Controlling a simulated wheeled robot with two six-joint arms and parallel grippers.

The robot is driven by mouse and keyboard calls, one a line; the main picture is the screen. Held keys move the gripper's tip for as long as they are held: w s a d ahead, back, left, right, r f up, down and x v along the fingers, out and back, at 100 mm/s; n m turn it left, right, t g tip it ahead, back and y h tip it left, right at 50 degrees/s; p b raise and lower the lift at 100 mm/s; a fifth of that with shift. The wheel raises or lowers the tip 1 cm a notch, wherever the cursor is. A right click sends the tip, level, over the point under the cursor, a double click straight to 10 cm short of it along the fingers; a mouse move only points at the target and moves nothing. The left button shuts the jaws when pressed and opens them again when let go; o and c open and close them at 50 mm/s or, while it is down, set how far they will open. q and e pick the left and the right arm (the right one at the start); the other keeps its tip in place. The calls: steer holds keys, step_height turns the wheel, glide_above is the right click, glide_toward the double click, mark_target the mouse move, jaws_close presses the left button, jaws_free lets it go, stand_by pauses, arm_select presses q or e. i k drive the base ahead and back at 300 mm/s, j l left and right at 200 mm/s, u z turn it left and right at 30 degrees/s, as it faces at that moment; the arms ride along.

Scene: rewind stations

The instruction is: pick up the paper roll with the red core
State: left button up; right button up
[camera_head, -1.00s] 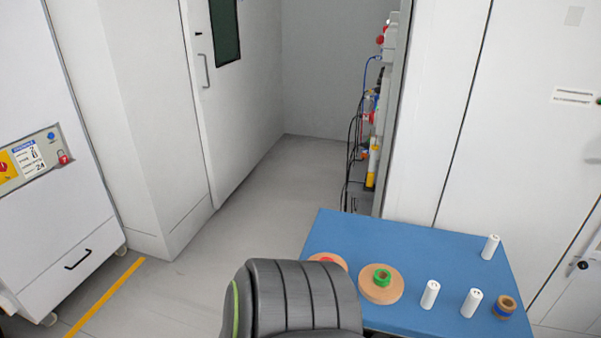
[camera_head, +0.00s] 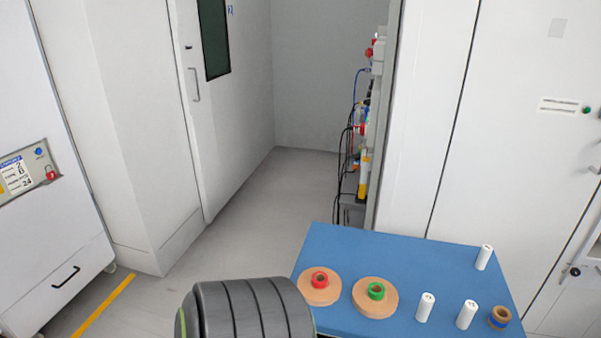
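The paper roll with the red core (camera_head: 318,292) lies flat on the left part of the blue table (camera_head: 390,250). It is a wide tan disc with a red ring in its middle, and it shows almost whole in the head view. One of my dark ribbed arm links (camera_head: 250,310) is in front of the table's left edge, close to the roll's lower left in the picture. Neither of my grippers is in view.
A similar tan roll with a green core (camera_head: 375,297) lies just right of it. Several white cylinders (camera_head: 425,307) stand further right, with a small brown and blue roll (camera_head: 499,317). Open floor (camera_head: 245,235) lies left of the table; cabinets stand around.

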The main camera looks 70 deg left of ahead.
mark_target(321, 287)
steer(key=u, duration=2.15)
